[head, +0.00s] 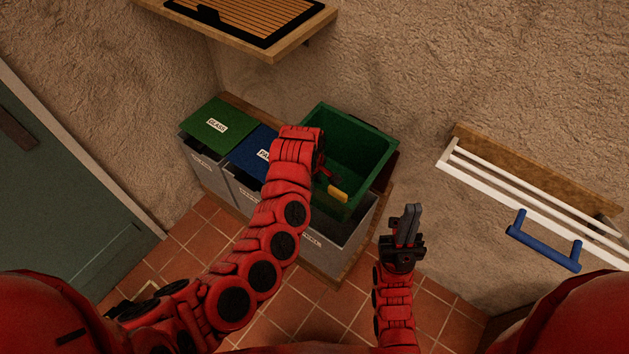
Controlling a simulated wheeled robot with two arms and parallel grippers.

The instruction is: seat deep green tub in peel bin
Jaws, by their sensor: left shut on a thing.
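The deep green tub (365,142) is an open box at the right end of the bin row. It is over or partly within the open top of the right-hand grey bin (347,238), whose label is mostly hidden; I cannot tell how deep it sits. My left gripper (328,181) is at the tub's near side, partly hidden by my own wrist, and is shut on the tub near a yellow piece (338,193). My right gripper (409,212) is apart from the tub, to its lower right, with its fingers together and nothing between them.
Bins with a green lid (216,127) and a blue lid (250,150) stand left of the tub. A wooden shelf (290,42) juts out above. A white rail rack (530,200) with a blue handle (545,245) is on the right wall. A green door (60,190) is left.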

